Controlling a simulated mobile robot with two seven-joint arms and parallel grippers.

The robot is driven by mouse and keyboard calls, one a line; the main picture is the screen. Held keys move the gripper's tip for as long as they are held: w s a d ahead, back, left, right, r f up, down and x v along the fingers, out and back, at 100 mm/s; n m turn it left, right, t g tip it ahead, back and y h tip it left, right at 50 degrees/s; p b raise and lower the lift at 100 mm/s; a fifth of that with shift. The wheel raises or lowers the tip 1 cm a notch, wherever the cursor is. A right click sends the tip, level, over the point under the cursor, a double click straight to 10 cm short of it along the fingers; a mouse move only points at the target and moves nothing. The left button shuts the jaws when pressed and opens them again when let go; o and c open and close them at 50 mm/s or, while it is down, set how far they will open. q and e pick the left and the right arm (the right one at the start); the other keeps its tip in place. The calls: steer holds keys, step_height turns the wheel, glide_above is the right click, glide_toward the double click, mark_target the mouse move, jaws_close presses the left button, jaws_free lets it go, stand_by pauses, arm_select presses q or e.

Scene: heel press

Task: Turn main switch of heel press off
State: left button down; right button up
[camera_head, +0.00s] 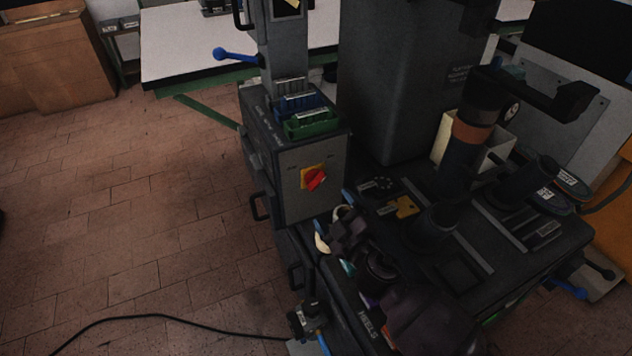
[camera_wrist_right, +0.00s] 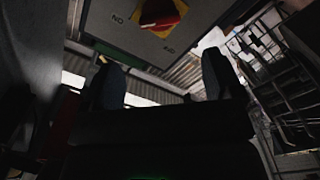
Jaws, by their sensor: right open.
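The main switch is a red rotary handle (camera_head: 316,180) on a yellow plate (camera_head: 306,173), on the grey front panel (camera_head: 296,205) of the heel press. In the head view the handle sits at a slant. The right wrist view shows the red handle (camera_wrist_right: 160,12) at the top edge, partly cut off, with small lettering on the panel beside it. My right gripper (camera_head: 338,226) is dark, below and right of the switch, apart from it. In the right wrist view its two fingers (camera_wrist_right: 164,84) are spread with nothing between them. My left gripper is not in view.
Green (camera_head: 311,123) and blue (camera_head: 298,103) bins sit on top of the switch box. The press table (camera_head: 540,245) with small parts lies under my right arm. Black handles stick out at the box's left side. A black cable (camera_head: 150,317) crosses the open tiled floor at left.

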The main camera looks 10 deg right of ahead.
mark_target(317, 183)
steer(key=w, duration=0.2)
steer(key=w+a, duration=0.1)
steer(key=w, duration=0.5)
steer(key=shift+a+b, duration=0.3)
steer(key=shift+b, duration=0.05)
steer(key=shift+w+a, duration=0.15)
steer(key=shift+w, duration=0.75)
steer(key=c, duration=0.9)
